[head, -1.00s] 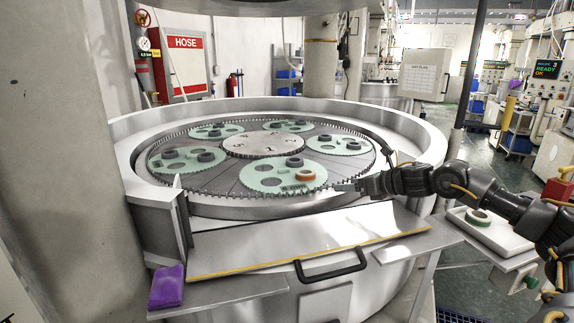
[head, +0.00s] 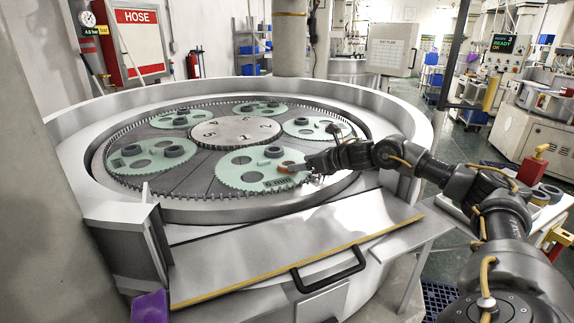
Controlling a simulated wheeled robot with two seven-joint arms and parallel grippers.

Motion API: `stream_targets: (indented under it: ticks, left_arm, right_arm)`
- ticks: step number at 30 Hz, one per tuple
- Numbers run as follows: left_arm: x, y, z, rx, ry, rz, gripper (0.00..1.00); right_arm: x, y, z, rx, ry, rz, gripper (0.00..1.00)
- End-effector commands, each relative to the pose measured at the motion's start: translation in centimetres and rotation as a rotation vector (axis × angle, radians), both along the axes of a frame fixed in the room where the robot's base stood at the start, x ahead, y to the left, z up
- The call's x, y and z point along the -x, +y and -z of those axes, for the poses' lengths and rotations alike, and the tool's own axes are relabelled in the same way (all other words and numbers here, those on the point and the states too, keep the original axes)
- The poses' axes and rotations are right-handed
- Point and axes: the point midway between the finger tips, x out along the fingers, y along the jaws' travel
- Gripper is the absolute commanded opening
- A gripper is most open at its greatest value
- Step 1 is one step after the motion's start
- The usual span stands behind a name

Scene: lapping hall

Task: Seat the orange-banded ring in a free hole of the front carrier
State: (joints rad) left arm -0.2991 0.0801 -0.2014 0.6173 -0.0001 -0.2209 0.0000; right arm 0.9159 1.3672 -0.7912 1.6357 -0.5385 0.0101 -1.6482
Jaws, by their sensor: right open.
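The front carrier (head: 228,180) is a pale green toothed disc at the near side of the round machine plate. A dark ring (head: 273,152) sits at its far side, and two open holes show at its left and middle. The orange-banded ring (head: 288,164) is at the carrier's right, partly hidden by my right gripper (head: 293,168). That gripper is open, with its fingertips right at the ring. I cannot tell whether they touch it, or whether the ring lies flat in a hole. My left gripper is not in view.
Several other green carriers with dark rings surround the silver centre hub (head: 234,131). A raised rim (head: 405,150) encloses the plate.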

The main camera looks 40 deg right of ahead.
Motion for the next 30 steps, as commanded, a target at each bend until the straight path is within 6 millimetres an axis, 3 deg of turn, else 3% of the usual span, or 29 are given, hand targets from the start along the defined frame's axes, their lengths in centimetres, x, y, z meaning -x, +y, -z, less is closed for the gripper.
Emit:
stream_targets:
  ticks: [1, 4, 11, 15, 23, 30]
  left_arm:
    - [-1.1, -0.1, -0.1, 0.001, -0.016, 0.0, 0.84]
    - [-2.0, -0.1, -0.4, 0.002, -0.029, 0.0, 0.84]
    - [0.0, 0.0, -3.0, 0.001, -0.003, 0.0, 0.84]
    - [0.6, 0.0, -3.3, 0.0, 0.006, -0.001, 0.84]
    - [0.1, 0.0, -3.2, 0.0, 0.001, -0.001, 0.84]
    - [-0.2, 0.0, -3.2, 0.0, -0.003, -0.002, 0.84]
  right_arm:
    - [-0.1, 0.0, 0.0, 0.0, 0.0, 0.001, 0.74]
    - [-0.3, 0.1, 0.0, 0.0, 0.0, 0.0, 0.74]
    - [-3.0, 1.5, 0.9, -0.002, 0.001, -0.002, 0.74]
    - [-4.2, 1.6, 1.8, -0.001, 0.001, 0.0, 0.74]
    - [-4.6, 1.7, 2.2, 0.001, 0.001, 0.0, 0.74]
    - [-4.6, 1.7, 2.2, 0.001, 0.0, 0.0, 0.47]
